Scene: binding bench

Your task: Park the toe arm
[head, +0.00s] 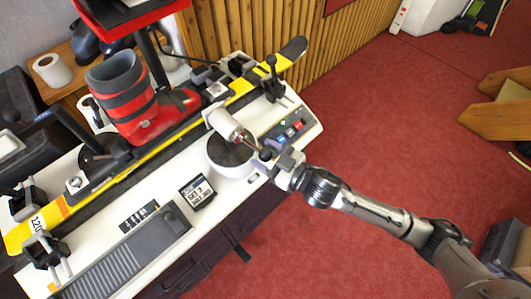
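My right gripper (268,154) reaches in from the lower right to the right part of the white bench (100,243). Its fingertips are small and dark here, beside a round dark-topped dial (230,151), and I cannot tell whether they are open or shut. A pale cylinder with a metal end (223,123) lies just left of the fingers; whether they touch it is unclear. I cannot tell for sure which part is the toe arm. My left gripper is not in view.
A red and grey boot (135,98) stands on the yellow-edged ski (160,147) along the bench. Black clamps (40,247) stand at the left end.

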